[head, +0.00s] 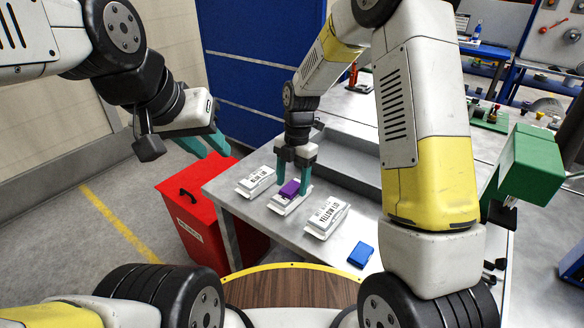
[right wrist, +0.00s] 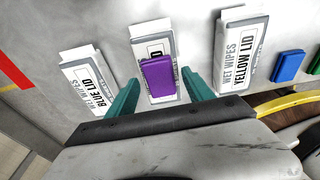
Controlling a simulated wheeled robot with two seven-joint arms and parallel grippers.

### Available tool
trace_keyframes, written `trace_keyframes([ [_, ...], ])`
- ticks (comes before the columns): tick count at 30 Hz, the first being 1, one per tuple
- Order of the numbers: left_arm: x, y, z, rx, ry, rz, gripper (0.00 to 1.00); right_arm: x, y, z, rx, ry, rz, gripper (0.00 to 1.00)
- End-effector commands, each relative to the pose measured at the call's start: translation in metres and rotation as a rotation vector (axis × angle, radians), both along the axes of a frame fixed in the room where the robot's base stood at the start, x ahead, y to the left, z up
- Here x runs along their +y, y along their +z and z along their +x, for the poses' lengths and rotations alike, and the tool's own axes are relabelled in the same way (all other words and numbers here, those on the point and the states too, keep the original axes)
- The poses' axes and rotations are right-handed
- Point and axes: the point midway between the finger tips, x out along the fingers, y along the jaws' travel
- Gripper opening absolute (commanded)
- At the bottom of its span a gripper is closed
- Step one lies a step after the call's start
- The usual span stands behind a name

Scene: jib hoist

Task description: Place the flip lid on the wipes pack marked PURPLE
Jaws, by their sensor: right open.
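The purple flip lid (head: 289,188) lies over the middle wipes pack (head: 284,206), and the lid also shows in the right wrist view (right wrist: 158,76). That pack's label is mostly covered, so its colour word cannot be read. My right gripper (head: 296,183) is open, its teal fingers on either side of the purple lid and apart from it in the right wrist view (right wrist: 158,88). Whether the lid is fully seated cannot be told. My left gripper (head: 207,148) is open and empty, above and left of the table.
The BLUE LID pack (head: 257,182) stands left of the middle pack and the YELLOW LID pack (head: 327,217) right of it. A blue lid (head: 361,254) lies near the table's front. A red bin (head: 199,212) stands left of the table (head: 262,222).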

Motion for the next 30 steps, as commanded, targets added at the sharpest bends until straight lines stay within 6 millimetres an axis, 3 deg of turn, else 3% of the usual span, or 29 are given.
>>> trace_keyframes([
  [7,0.000,0.000,0.000,0.000,0.000,0.000,0.31,-0.001,0.016,0.002,-0.003,0.000,0.002,0.60],
  [18,0.000,0.000,0.000,0.000,0.000,0.000,0.31,-0.008,0.092,0.012,-0.005,-0.002,0.001,0.60],
  [26,0.000,0.000,0.000,0.000,0.000,0.000,0.31,-0.011,0.121,0.014,-0.003,-0.009,0.000,0.60],
  [30,0.000,0.000,0.000,0.000,0.000,0.000,0.31,-0.023,0.143,0.005,-0.032,-0.148,-0.004,0.60],
])
